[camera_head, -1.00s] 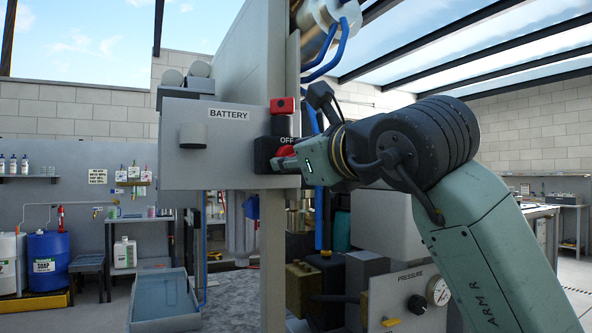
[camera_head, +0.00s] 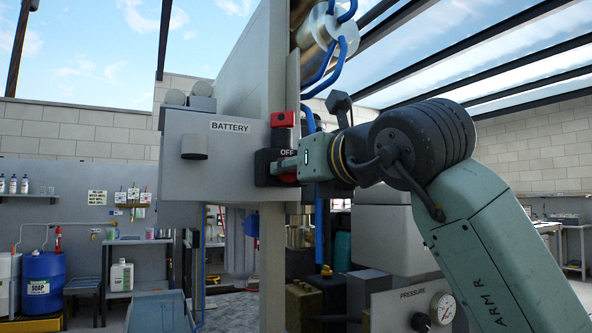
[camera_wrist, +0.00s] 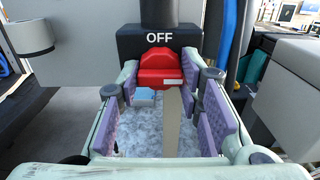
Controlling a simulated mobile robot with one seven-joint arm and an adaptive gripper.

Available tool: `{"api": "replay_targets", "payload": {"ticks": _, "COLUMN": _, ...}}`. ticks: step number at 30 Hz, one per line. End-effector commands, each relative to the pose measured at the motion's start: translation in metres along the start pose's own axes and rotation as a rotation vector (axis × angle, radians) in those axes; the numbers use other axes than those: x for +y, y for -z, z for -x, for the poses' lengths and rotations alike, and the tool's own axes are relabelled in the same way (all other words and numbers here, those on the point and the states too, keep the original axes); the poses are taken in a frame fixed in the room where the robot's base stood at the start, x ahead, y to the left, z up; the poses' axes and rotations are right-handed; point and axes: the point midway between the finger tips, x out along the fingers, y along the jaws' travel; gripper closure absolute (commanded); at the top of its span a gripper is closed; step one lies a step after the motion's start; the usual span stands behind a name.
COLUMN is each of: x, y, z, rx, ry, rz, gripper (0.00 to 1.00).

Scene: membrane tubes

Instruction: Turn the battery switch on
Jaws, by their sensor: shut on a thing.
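The battery switch is a black block (camera_head: 265,168) marked OFF, on the right end of the grey BATTERY panel (camera_head: 225,150). Its red knob (camera_wrist: 160,66) is just below the OFF lettering in the wrist view. In the head view only a red sliver (camera_head: 288,178) of the knob shows below my finger. My gripper (camera_wrist: 160,84) has its purple-padded fingers on the left and right of the knob and is shut on it. The head view shows my gripper (camera_head: 286,163) reaching in from the right. The finger covers most of the knob there.
A red block (camera_head: 282,119) sits above the OFF label. A grey cylindrical knob (camera_head: 194,146) sticks out of the panel's left part. Blue hoses (camera_head: 318,200) run close behind the switch. A pressure gauge (camera_head: 442,308) is at lower right.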

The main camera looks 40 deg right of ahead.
Motion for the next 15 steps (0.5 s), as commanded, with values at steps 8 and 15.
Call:
{"api": "replay_targets", "payload": {"ticks": 8, "x": 0.0000, "y": -0.0004, "z": 0.0000, "rx": -0.001, "ry": -0.001, "rz": -0.002, "gripper": 0.64}}
{"api": "replay_targets", "payload": {"ticks": 15, "x": 0.0000, "y": -0.0003, "z": 0.0001, "rx": -0.001, "ry": 0.000, "rz": -0.001, "gripper": 0.48}}
